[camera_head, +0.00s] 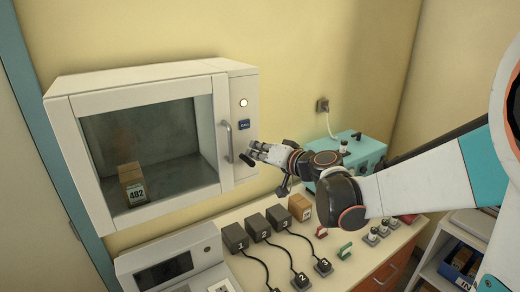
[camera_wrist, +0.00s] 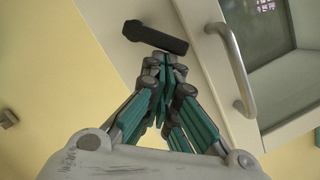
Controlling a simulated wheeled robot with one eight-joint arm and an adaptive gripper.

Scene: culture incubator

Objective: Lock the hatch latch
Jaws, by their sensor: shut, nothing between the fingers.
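The white incubator (camera_head: 235,85) hangs on the wall, and its windowed hatch (camera_head: 150,83) looks closed. The grey bar handle (camera_head: 227,141) is on the hatch's right side; it also shows in the wrist view (camera_wrist: 237,68). The latch, a short black bar (camera_head: 246,160), is on the front panel right of the handle. In the wrist view the latch (camera_wrist: 155,37) lies slightly slanted just beyond my fingertips. My gripper (camera_head: 254,152) is shut and empty, close to the latch; its fingertips (camera_wrist: 165,60) show too. I cannot tell whether they touch it.
Below, the bench holds several black numbered blocks with cables (camera_head: 235,237), another cardboard box (camera_head: 299,206) and a white device with a screen (camera_head: 165,270). A teal device (camera_head: 365,150) stands behind my gripper.

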